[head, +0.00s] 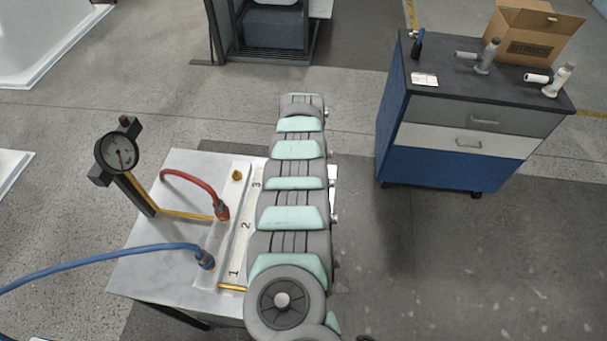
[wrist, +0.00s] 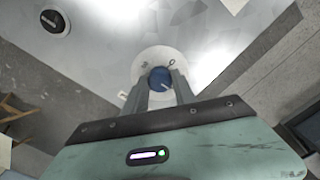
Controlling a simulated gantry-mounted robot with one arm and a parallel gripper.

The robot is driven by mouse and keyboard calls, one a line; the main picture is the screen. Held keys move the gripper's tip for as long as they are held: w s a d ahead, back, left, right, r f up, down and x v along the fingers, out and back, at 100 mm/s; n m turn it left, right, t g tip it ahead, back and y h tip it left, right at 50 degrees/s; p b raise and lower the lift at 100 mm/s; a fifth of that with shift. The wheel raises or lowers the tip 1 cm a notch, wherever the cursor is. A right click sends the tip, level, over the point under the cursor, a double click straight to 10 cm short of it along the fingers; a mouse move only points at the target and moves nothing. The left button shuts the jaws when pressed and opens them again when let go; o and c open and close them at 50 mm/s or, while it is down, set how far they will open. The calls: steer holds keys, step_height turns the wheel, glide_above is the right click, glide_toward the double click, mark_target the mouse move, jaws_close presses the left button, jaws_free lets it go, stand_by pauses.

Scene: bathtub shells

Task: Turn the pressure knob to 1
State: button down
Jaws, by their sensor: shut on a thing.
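The blue knob (wrist: 158,76) sits on a round white plate (wrist: 151,56) in the wrist view. A light mark shows on its face, but I cannot read which number it points to. My gripper (wrist: 160,88) has its two grey fingers on either side of the knob, shut on it. In the head view my arm hides the knob and gripper.
A red hose (head: 190,180) and a blue hose (head: 120,257) run to fittings on the metal table (head: 150,262). A black round part (wrist: 55,21) shows at upper left in the wrist view. A blue cabinet (head: 425,155) with a cardboard box (head: 533,35) stands at right.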

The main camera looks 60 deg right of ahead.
steer(key=shift+f, duration=0.1)
steer(key=c, duration=1)
jaws_free()
step_height(320, 180, up, 11)
